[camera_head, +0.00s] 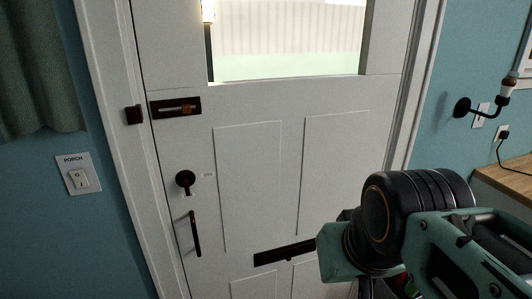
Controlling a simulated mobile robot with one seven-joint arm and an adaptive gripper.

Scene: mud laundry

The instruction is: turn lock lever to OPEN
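The white door (262,120) is closed in its frame. A dark round lock with a small lever (185,179) sits at its left side, the lever pointing roughly down. A small label (208,175) is just right of it, too small to read. My gripper (382,288) shows only as dark parts at the bottom edge, below my green and black arm. Its fingertips are out of frame, so its opening cannot be seen. It is well to the right of the lock and apart from it.
A dark slide bolt (176,107) is above the lock, and a vertical pull handle (195,233) is below. A mail slot (284,252) is low on the door. A PORCH switch (78,177) and curtain (40,70) are left. A wooden counter (508,180) is right.

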